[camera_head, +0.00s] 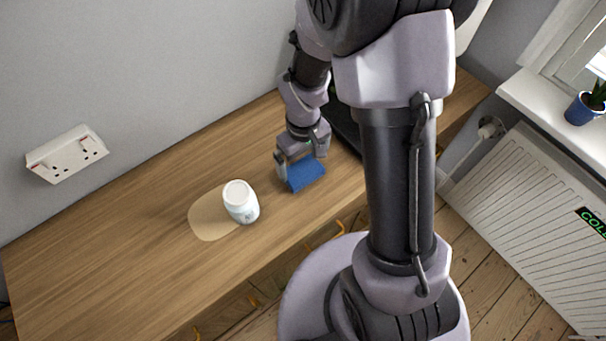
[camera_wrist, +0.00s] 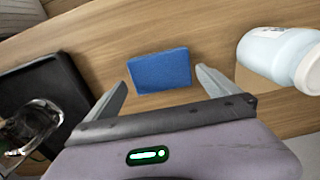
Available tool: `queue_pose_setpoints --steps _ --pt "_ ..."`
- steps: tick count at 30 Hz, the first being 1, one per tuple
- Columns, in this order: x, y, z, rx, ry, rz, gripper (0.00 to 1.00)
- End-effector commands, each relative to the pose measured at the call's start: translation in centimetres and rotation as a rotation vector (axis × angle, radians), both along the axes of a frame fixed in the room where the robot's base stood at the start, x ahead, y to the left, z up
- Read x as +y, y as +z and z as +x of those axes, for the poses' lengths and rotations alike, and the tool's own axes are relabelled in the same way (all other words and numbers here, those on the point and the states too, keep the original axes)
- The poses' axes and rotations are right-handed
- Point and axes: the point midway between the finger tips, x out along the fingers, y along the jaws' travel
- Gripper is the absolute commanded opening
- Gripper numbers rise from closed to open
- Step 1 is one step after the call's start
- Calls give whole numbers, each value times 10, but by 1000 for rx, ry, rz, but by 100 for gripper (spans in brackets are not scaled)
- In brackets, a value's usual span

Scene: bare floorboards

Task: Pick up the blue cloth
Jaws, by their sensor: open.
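The blue cloth (camera_head: 306,174) is a small flat rectangle on the wooden worktop, near its front edge. In the wrist view the cloth (camera_wrist: 160,71) lies ahead of my gripper, between the lines of its two fingers. My gripper (camera_head: 300,166) is just above or at the cloth in the head view; its fingers are spread and nothing is held. In the wrist view the open fingers (camera_wrist: 164,88) stand either side of the cloth's near edge. I cannot tell whether they touch it.
A white bottle (camera_head: 240,201) stands beside a pale spill-like patch (camera_head: 208,216) on the worktop (camera_head: 130,232), left of the cloth. A black tray-like object (camera_head: 345,128) with a clear glass item (camera_wrist: 30,125) lies on the other side. The wall and socket (camera_head: 67,154) border the back.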

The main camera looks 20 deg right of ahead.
Motion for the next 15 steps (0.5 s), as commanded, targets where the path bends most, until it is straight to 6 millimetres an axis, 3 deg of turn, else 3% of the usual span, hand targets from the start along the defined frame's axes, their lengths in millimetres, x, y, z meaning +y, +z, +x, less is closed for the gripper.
queue_pose_setpoints --steps 1,3,10,15 --pt "0 -19 -1 3 1 0 100" --pt "0 -30 -1 3 0 -1 100" --pt "0 -30 0 0 -1 0 98" --pt "0 -30 0 1 -1 0 65"
